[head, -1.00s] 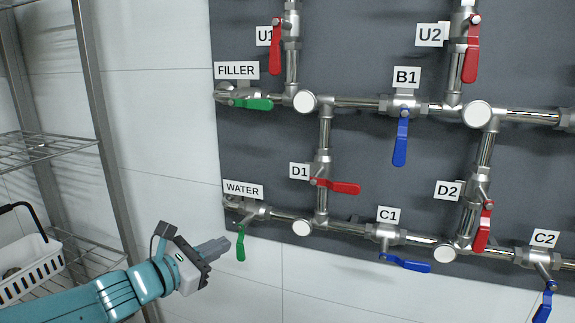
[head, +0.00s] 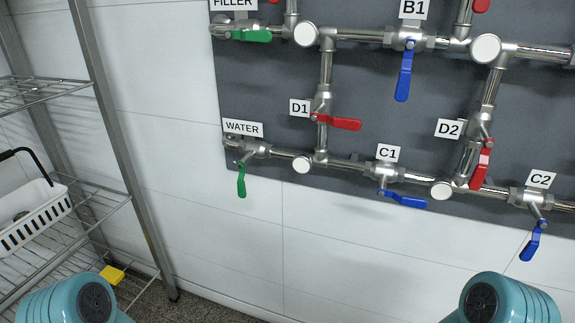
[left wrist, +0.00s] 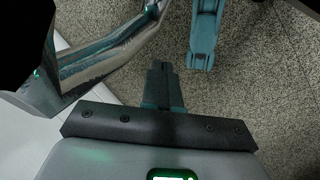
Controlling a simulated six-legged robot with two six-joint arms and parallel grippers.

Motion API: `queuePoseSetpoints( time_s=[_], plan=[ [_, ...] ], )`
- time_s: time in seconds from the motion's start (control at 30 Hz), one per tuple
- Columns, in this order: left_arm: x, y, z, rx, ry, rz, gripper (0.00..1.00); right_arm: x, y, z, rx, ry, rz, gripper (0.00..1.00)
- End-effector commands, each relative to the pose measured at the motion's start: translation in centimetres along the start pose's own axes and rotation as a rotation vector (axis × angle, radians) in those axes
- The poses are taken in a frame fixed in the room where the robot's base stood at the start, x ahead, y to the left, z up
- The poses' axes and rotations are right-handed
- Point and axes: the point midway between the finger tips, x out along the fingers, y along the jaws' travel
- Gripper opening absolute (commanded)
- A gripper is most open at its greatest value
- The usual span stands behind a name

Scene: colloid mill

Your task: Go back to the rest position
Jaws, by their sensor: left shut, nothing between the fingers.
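My left gripper (left wrist: 162,85) shows in the left wrist view with its fingers together and nothing between them, pointing down over the speckled floor. In the head view neither gripper shows; only rounded teal parts of my arms show at the lower left and lower right. The pipe panel (head: 262,85) hangs on the wall ahead. The green WATER handle (head: 241,180) hangs down and the green FILLER handle (head: 251,36) lies level. No gripper touches any handle.
A wire rack (head: 100,215) stands at the left, with a white basket (head: 35,215) on it. A yellow item (head: 112,275) is low by the rack. The blue handles B1 (head: 403,75) and C1 (head: 404,199) and the red handle D1 (head: 338,122) are on the panel. White wall is clear below.

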Motion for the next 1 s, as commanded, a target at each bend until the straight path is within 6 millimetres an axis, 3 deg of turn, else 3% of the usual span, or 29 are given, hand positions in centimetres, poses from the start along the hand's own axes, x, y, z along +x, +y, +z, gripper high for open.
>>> queuePoseSetpoints(
  time_s=[0.07,0.1,0.37,0.63,0.8,1.0],
  plan=[
    [-0.5,0.8,-1.6,0.152,0.088,0.026,0.0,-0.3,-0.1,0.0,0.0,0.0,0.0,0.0],
    [-2.6,1.4,-1.2,0.139,0.079,0.024,0.0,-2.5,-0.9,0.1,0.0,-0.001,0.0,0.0],
    [-9.5,3.6,-0.2,0.132,0.077,0.023,0.0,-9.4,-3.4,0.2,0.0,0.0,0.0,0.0],
    [-18.4,6.6,1.0,0.129,0.077,0.023,0.0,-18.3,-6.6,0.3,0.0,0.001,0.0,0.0],
    [-20.5,7.2,1.3,0.129,0.077,0.023,0.0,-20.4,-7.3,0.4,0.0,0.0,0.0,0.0],
    [-20.6,7.3,1.3,0.128,0.077,0.023,0.0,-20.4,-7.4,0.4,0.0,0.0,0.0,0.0]
  ],
)
